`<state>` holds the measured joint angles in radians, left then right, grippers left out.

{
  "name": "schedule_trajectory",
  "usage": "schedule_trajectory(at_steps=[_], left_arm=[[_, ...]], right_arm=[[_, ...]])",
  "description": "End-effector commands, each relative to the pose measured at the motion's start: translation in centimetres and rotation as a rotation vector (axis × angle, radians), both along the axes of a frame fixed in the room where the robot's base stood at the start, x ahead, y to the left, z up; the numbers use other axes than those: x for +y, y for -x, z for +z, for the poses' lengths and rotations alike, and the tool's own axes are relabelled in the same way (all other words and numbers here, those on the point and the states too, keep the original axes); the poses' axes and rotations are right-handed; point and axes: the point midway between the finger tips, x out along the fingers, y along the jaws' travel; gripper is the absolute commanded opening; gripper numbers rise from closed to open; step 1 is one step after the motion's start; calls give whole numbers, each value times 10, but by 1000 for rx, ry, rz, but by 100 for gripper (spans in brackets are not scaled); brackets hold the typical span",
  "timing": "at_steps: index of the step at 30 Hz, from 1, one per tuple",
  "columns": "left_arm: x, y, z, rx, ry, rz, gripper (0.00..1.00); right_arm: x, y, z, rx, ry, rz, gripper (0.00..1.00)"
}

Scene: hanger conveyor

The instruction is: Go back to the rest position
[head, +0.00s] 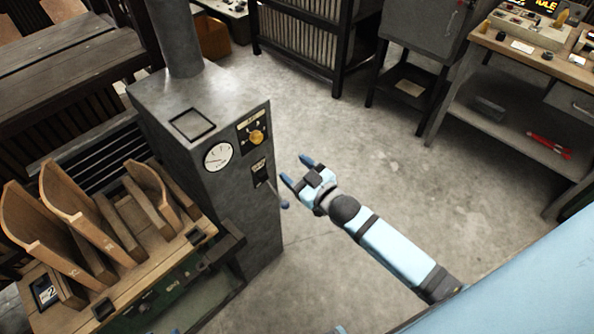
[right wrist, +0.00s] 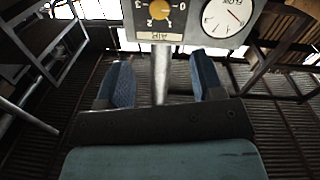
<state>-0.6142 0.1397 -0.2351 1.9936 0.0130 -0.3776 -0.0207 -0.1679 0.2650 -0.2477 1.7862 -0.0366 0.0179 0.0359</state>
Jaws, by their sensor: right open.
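My right gripper (head: 296,172) is open and empty in the head view, with its two blue fingers apart. It is in the air just to the right of the grey machine cabinet (head: 232,226), near its front panel. Its two blue fingers also show in the right wrist view (right wrist: 165,82), with nothing between them but background. My left gripper is not in view in either picture.
The grey cabinet carries a round gauge (head: 218,156), a yellow knob (head: 257,137) and a small lever (head: 284,204). Wooden hangers (head: 72,208) stand on a bench at left. A workbench (head: 530,60) stands at upper right. The concrete floor (head: 400,160) between is clear.

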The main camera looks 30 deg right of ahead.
Motion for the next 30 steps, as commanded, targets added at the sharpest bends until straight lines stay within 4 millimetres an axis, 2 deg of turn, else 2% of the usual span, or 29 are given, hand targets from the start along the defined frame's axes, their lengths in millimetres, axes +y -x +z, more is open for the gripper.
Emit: schedule_trajectory(at_steps=[16, 19, 23, 27, 30], left_arm=[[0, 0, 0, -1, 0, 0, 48], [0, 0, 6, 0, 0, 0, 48], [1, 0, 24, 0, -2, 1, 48], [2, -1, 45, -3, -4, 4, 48], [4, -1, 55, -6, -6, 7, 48]], right_arm=[[-1, 2, 0, 1, 0, 0, 62], [2, 14, -4, 36, -5, -5, 62], [12, 61, -19, 178, -20, -25, 62], [24, 130, -37, 382, -37, -54, 62], [30, 172, -44, 502, -43, -68, 62]])
